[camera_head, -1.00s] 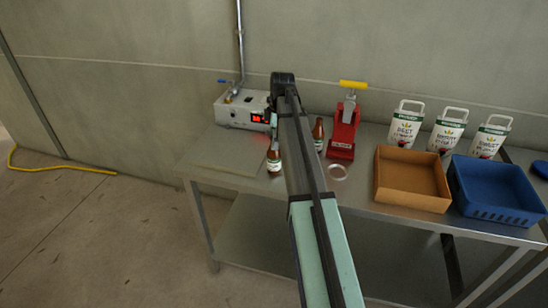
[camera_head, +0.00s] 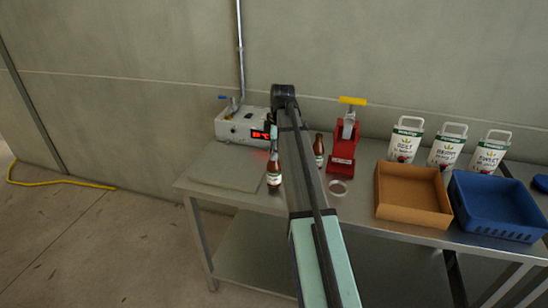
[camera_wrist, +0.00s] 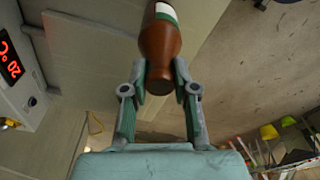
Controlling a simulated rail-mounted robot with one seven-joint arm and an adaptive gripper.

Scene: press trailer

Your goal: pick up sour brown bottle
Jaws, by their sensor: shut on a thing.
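My gripper (camera_wrist: 160,80) is shut on a brown bottle (camera_wrist: 160,48) in the wrist view. The bottle's rounded brown end lies between the fingers, and its white and green label runs toward the top edge, where the rest is cut off. In the head view a brown bottle with a pale label (camera_head: 273,174) shows just left of my arm, and part of another brown bottle (camera_head: 318,149) shows just right of it. My arm hides the gripper there, so I cannot tell which bottle it holds. The label wording is not readable.
A grey box with a red display (camera_head: 242,126) and a flat board (camera_head: 226,168) are at the table's left. A red press (camera_head: 343,148), a ring (camera_head: 338,187), a cardboard tray (camera_head: 412,212), a blue crate (camera_head: 497,228) and white labelled pouches (camera_head: 446,146) stand to the right.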

